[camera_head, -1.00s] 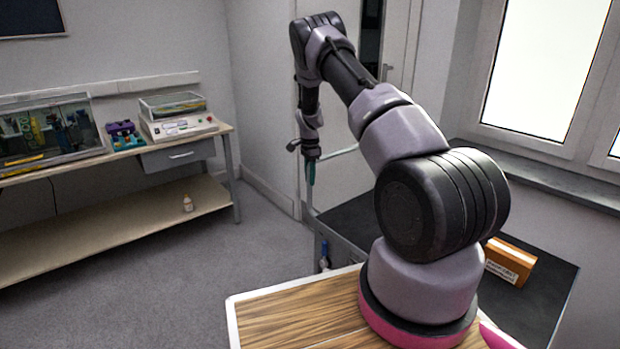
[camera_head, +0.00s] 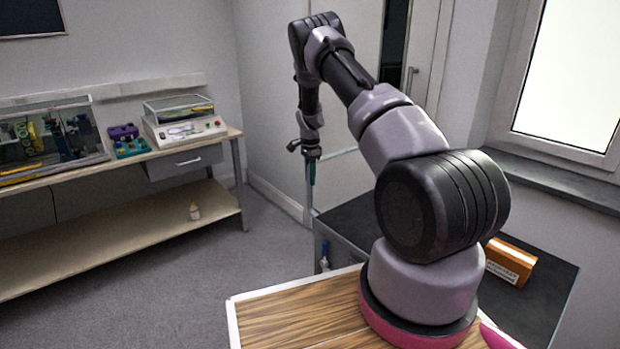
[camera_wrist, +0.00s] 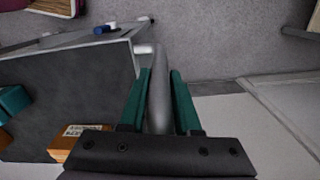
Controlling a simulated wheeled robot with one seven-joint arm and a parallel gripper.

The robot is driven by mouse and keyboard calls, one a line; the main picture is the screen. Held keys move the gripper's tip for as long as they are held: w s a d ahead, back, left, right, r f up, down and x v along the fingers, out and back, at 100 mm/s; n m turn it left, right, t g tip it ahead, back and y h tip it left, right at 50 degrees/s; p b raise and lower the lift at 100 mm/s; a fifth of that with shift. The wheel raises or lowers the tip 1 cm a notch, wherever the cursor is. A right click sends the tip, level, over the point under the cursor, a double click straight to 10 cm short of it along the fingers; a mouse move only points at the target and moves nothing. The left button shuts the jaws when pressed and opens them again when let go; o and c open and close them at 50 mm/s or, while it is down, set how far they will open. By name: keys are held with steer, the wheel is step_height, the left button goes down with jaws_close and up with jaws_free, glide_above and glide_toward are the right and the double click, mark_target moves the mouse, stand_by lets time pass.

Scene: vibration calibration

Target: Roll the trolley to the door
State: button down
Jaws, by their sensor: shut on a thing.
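The trolley has a dark top (camera_head: 350,217) and a light metal frame. It stands just beyond my wood-topped base, partly hidden behind my arm. My gripper (camera_head: 311,172) reaches down at the trolley's far left corner. In the wrist view its teal fingers (camera_wrist: 160,85) are shut on the grey trolley handle (camera_wrist: 159,104), with the dark trolley top (camera_wrist: 60,85) to the left. The pale door (camera_head: 425,50) is in the back wall behind my arm, beside a dark narrow gap; its lower part is hidden.
An orange labelled box (camera_head: 510,262) lies on the trolley, and a small blue-capped bottle (camera_head: 324,256) is at its left side. A workbench (camera_head: 130,222) with equipment lines the left wall. Grey floor (camera_head: 180,285) is clear between. A window sill (camera_head: 560,180) is at the right.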

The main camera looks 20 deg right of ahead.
steer(key=c, duration=0.7)
jaws_free()
steer(key=shift+r, duration=0.1)
step_height(320, 180, up, 11)
steer(key=shift+f, duration=0.15)
